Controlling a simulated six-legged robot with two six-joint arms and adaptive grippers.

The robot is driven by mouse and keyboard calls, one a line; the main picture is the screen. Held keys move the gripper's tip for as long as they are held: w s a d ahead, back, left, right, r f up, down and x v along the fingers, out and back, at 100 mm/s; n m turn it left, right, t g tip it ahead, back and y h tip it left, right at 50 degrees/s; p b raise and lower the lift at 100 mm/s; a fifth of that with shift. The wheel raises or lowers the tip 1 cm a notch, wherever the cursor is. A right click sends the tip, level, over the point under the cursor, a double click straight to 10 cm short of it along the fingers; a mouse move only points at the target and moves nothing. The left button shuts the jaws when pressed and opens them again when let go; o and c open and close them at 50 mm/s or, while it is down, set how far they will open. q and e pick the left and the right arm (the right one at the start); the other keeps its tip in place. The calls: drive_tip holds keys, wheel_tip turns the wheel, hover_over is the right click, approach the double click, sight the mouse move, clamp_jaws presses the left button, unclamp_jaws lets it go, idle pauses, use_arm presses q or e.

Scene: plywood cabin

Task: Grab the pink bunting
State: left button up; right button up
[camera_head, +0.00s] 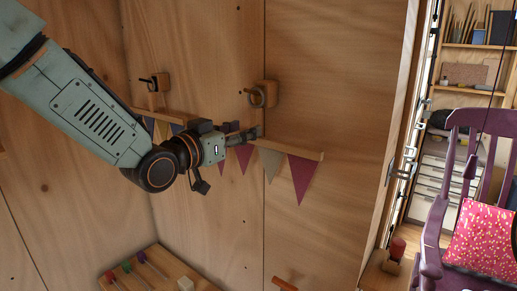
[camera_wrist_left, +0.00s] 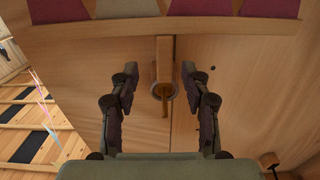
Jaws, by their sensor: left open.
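The bunting hangs from a wooden rail (camera_head: 290,149) on the plywood wall, with dark pink flags (camera_head: 302,178) and a grey-beige flag (camera_head: 271,163). My left gripper (camera_head: 243,135) is in front of the rail's left part and hides some of it. In the left wrist view, dark pink flags (camera_wrist_left: 200,7) and a beige flag (camera_wrist_left: 128,8) run along the top edge. The left gripper (camera_wrist_left: 158,80) is open there, its fingers apart with nothing held. A wooden peg with a ring (camera_wrist_left: 163,88) shows between and beyond the fingers. My right gripper is not in view.
A second bunting (camera_head: 160,128) hangs to the left, partly behind my arm. A wooden shelf with coloured pegs (camera_head: 150,270) is below. A purple chair (camera_head: 435,225) stands right, beyond the doorway.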

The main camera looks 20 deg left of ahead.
sight(256, 142)
use_arm(q)
drive_tip(key=x, duration=0.2)
drive_tip(key=p+x, duration=0.1)
drive_tip(key=x, duration=0.1)
drive_tip(key=f+x, duration=0.1)
drive_tip(key=x, duration=0.1)
drive_tip(key=shift+w+p, duration=0.3)
drive_tip(key=shift+p, duration=0.1)
drive_tip(key=shift+w, duration=0.3)
drive_tip(key=shift+w+a+f, duration=0.1)
drive_tip(key=shift+a+f, duration=0.05)
drive_tip(key=shift+a, duration=0.05)
drive_tip(key=shift+c, duration=0.8)
drive_tip(key=shift+d, duration=0.25)
drive_tip(key=c, duration=0.4)
drive_tip(key=shift+a, duration=0.2)
clamp_jaws()
drive_tip(key=shift+d, duration=0.1)
